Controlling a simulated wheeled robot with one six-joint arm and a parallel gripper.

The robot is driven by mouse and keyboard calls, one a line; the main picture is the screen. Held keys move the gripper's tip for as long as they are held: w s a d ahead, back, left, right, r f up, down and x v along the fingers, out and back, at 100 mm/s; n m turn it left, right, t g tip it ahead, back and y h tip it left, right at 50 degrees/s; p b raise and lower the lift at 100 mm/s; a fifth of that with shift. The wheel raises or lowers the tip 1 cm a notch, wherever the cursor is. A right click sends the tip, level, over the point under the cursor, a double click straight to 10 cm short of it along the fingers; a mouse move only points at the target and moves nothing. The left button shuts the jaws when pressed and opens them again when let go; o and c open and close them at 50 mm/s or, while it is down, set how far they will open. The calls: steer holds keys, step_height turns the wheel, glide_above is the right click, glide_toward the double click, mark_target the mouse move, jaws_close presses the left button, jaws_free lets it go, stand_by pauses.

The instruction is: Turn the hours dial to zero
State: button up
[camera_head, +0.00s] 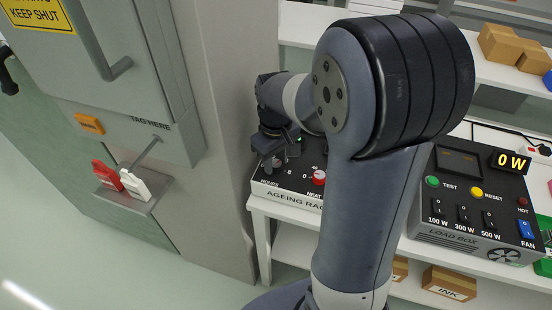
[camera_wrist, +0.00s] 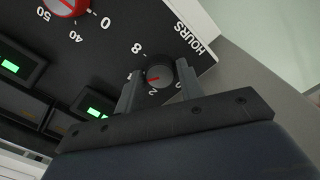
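The hours dial (camera_wrist: 160,76) is a small dark round knob with a red mark, on the black panel of the ageing rack (camera_head: 283,181). In the wrist view the mark points left, slightly downward; the figures 8, 2 and 0 are printed around the knob. My gripper (camera_wrist: 158,80) has one finger on each side of the dial. The fingers look parted, with a narrow gap at the left finger; contact on the right is unclear. In the head view my gripper (camera_head: 268,147) is over the panel's left part.
A red heat dial (camera_head: 319,177) is on the same panel, to the right. The load box (camera_head: 470,205) stands farther right, reading 0 W. A grey cabinet (camera_head: 130,60) with red and white tags is at left. My arm hides the middle.

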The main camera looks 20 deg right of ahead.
steer(key=c, duration=0.5)
steer(key=shift+c, duration=0.2)
steer(key=shift+n, duration=0.3)
steer(key=n+p, duration=0.1)
steer(key=n, duration=0.3)
steer(key=shift+r+n, duration=0.1)
steer(key=shift+n, duration=0.2)
steer(key=n+p, duration=0.1)
steer(key=n, duration=0.5)
steer(key=n+p, duration=0.1)
steer(key=n, duration=0.5)
steer(key=shift+n, duration=0.4)
steer(key=n, duration=0.6)
